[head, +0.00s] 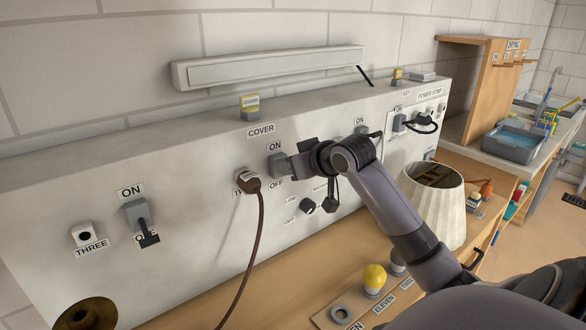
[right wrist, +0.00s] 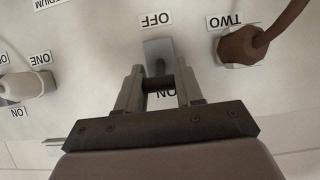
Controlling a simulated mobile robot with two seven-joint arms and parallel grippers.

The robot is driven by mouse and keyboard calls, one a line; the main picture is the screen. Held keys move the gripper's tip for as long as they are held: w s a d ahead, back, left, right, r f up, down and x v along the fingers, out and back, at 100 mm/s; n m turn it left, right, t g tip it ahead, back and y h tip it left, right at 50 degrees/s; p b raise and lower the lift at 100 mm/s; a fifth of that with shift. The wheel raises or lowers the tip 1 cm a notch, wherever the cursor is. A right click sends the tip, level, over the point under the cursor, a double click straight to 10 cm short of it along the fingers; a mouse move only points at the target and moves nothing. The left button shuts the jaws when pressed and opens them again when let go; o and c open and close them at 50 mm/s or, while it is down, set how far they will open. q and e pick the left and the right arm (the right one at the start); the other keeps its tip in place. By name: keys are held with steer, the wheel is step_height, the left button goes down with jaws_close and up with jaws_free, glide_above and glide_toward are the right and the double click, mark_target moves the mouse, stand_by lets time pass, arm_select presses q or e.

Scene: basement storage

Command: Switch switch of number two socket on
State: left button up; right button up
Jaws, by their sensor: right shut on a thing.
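The number two socket holds a brown plug (head: 248,181) with a brown cord; the plug also shows in the right wrist view (right wrist: 240,46) beside the TWO label. Its switch (head: 277,165) sits just right of the plug, with ON above and OFF below. In the right wrist view, upside down, the grey switch plate (right wrist: 157,50) is between OFF and a partly covered ON. My right gripper (right wrist: 159,88) is shut on the dark switch lever at the ON side of the plate. In the head view the gripper (head: 299,166) hides the lever. My left gripper is not in view.
Socket three (head: 83,235) and its switch (head: 138,216) are at the left of the panel. A black knob (head: 307,206) sits below my right gripper. A pleated lampshade (head: 434,200) and a yellow bulb (head: 374,279) stand on the wooden bench in front.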

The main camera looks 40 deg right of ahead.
steer(key=shift+r, duration=0.15)
stand_by(0.3)
steer(key=o, duration=1)
steer(key=shift+w, duration=0.1)
steer(key=shift+o, duration=0.2)
steer(key=b+v, duration=0.1)
steer(key=v, duration=0.6)
